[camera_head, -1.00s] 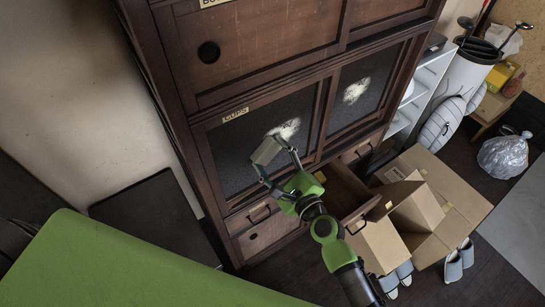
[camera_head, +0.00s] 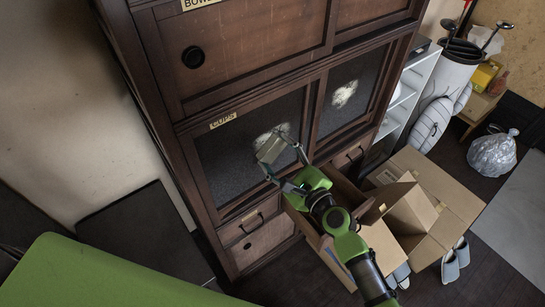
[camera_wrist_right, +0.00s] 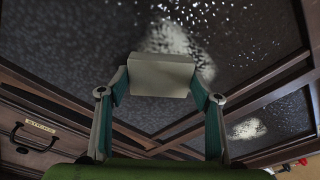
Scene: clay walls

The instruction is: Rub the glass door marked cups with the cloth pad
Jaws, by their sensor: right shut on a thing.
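The dark glass door (camera_head: 222,168) carries a small label (camera_head: 223,120) reading CUPS, at the upper left of its wooden frame. A pale, bright patch (camera_head: 283,130) shows on the glass. My right gripper (camera_head: 279,161) is shut on the grey cloth pad (camera_head: 270,147), held in front of the door over the lower left of the patch. In the right wrist view the pad (camera_wrist_right: 160,75) sits between both fingers, with the textured glass (camera_wrist_right: 70,50) behind it. I cannot tell whether the pad touches the glass. My left gripper is out of view.
A second glass door (camera_head: 347,98) with a similar patch is to the right. An open cardboard box (camera_head: 440,195) and slippers (camera_head: 455,262) are on the floor to the right.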

